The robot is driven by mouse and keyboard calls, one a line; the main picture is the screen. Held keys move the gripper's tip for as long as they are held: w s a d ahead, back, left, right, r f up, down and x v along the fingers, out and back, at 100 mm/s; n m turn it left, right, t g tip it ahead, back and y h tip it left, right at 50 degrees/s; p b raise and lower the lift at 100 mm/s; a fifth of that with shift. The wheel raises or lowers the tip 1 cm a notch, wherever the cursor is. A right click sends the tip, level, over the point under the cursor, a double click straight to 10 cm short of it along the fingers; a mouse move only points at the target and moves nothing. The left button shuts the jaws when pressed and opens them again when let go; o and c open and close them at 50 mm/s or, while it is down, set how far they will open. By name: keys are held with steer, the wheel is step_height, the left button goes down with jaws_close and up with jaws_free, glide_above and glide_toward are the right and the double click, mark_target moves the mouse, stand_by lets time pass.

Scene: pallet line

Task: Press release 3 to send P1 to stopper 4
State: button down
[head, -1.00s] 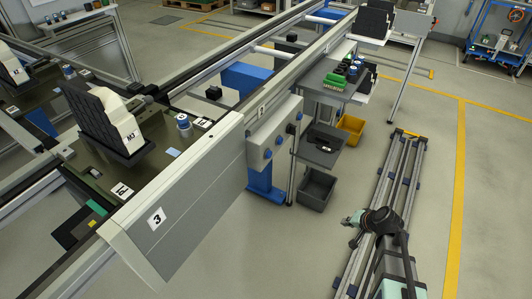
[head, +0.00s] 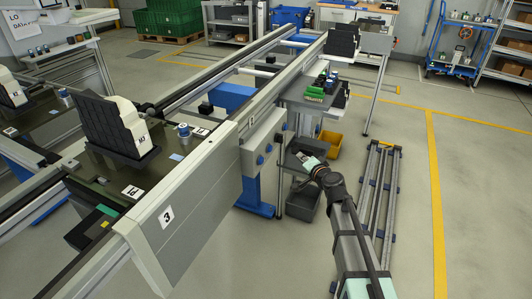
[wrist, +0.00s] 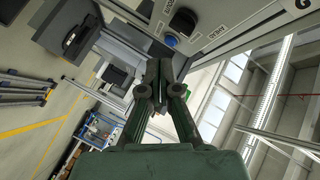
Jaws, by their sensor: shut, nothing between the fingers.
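A pallet with a P1 label (head: 132,191) sits on the conveyor at the left, carrying a dark fixture with a white part (head: 132,122). The number 3 sign (head: 166,217) is on the grey side panel in front of it. A grey control box (head: 250,155) with blue buttons (head: 260,160) hangs on the rail's side. In the wrist view, one blue button (wrist: 170,41) shows beside a black knob and partly readable lettering. My gripper (head: 302,156) is right of the control box, apart from it. In the wrist view my gripper (wrist: 158,64) is shut and empty, its fingertips below the button in the picture.
A shelf stand (head: 312,100) with green and blue parts stands right of the control box. A yellow bin (head: 330,145) and a dark bin (head: 302,203) are beneath it. The floor right of the floor rails (head: 380,190) is clear.

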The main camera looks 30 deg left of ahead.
mark_target(270, 149)
steer(key=shift+a, duration=0.1)
stand_by(0.3)
steer(key=a+p, duration=0.3)
steer(key=a, duration=0.5)
steer(key=shift+s+a, duration=0.15)
steer(key=shift+a, duration=0.15)
steer(key=shift+a, duration=0.2)
stand_by(1.2)
steer(key=shift+a, duration=0.2)
steer(key=shift+a, duration=0.55)
stand_by(0.8)
stand_by(0.5)
steer(key=shift+d+b, duration=0.75)
steer(key=shift+d, duration=0.15)
